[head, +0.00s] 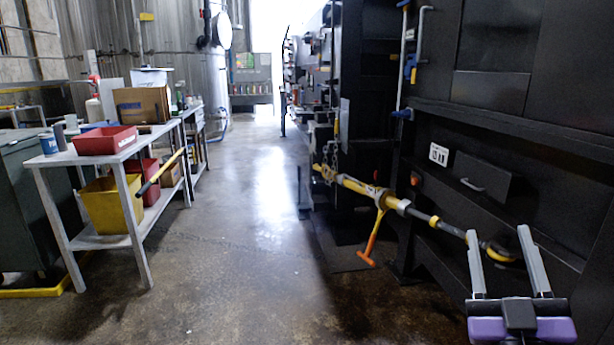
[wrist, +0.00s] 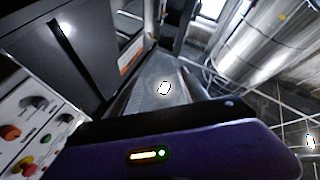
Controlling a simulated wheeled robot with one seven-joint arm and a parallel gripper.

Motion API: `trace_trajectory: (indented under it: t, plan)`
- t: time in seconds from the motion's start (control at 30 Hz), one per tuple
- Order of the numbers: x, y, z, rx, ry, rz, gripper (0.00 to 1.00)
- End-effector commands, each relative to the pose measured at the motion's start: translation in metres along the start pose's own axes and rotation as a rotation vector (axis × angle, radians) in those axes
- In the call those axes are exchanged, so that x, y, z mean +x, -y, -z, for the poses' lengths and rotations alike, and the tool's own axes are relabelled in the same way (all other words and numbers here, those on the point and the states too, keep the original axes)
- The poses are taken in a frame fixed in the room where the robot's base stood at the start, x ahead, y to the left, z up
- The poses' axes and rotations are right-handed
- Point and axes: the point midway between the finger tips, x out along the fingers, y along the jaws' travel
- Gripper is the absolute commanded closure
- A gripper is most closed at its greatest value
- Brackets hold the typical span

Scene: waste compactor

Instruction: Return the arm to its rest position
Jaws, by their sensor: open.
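My gripper (head: 505,258) shows at the lower right of the head view, its two grey fingers spread apart and pointing up. In front of the black compactor (head: 490,130), a yellow bar with an orange handle (head: 371,238) runs along the machine's side. In the picture, the bar's right end passes behind my gripper's left finger; I cannot tell if they touch. In the wrist view the purple body fills the lower part and the fingertips are not clear.
A grey workbench (head: 112,158) with a red bin (head: 105,140), a yellow bin (head: 110,202) and other items stands at the left. The concrete floor (head: 235,230) between bench and compactor is clear. A control panel (wrist: 38,125) with knobs shows at the left of the wrist view.

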Motion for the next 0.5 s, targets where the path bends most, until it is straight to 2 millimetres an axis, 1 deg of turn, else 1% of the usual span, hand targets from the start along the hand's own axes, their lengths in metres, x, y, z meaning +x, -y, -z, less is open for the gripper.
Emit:
trace_trajectory:
  t: [0.03, 0.07, 0.1, 0.17, 0.2, 0.27, 0.3, 0.37, 0.4, 0.47, 0.5]
  plan:
    - [-0.022, 0.009, -0.010, 0.016, 0.019, 0.035, 0.48]
    - [-0.034, 0.014, -0.013, 0.027, 0.026, 0.054, 0.48]
    - [-0.051, 0.019, -0.018, 0.044, 0.038, 0.078, 0.48]
    - [-0.074, 0.027, -0.024, 0.069, 0.054, 0.111, 0.48]
    - [-0.091, 0.031, -0.028, 0.086, 0.067, 0.132, 0.48]
    - [-0.115, 0.036, -0.032, 0.113, 0.088, 0.160, 0.48]
    - [-0.131, 0.039, -0.035, 0.131, 0.104, 0.178, 0.48]
    - [-0.154, 0.042, -0.037, 0.157, 0.128, 0.201, 0.48]
    - [-0.170, 0.043, -0.039, 0.175, 0.147, 0.215, 0.48]
    - [-0.193, 0.044, -0.041, 0.203, 0.175, 0.234, 0.48]
    - [-0.209, 0.045, -0.042, 0.221, 0.196, 0.246, 0.48]
